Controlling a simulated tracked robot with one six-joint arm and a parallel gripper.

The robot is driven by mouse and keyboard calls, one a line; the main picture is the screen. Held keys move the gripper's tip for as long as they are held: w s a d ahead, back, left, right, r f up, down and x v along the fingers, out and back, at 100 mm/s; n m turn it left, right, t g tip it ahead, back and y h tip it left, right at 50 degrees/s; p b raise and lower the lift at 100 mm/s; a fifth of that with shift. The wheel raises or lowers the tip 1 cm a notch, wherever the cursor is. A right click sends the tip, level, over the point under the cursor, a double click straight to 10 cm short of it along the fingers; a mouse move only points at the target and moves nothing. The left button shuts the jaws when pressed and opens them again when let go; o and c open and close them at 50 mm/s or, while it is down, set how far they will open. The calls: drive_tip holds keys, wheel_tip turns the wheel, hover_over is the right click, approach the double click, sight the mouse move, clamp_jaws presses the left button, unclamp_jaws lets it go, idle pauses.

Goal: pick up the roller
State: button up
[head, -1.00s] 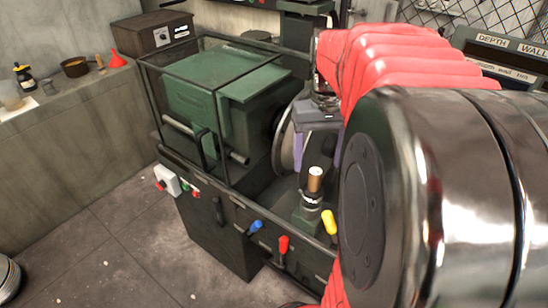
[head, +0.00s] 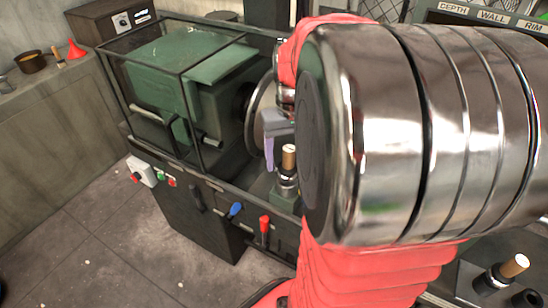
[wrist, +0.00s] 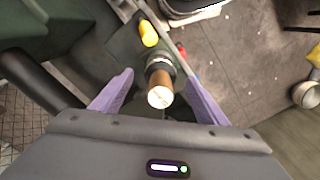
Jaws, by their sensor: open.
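An upright tool with a light-topped brown wooden handle and a dark metal collar (head: 288,162) stands on the lathe. It looks like the roller, but its lower part is hidden. In the wrist view its handle (wrist: 160,90) points toward the camera. My gripper (wrist: 159,77) is open, with one purple finger on each side of the handle and visible gaps between. In the head view one purple finger (head: 268,152) shows left of the handle; my arm hides the other.
A green machine housing (head: 165,80) inside a cage frame stands left of the tool. Blue (head: 236,209) and red (head: 264,223) levers stick out in front; a yellow knob (wrist: 148,34) is close to the handle. Another wooden-handled tool (head: 514,267) stands at right.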

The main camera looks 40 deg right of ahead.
sight(287, 171)
drive_tip(key=shift+f, duration=1.45)
drive_tip(key=shift+c, duration=0.4)
drive_tip(key=c, duration=1.4)
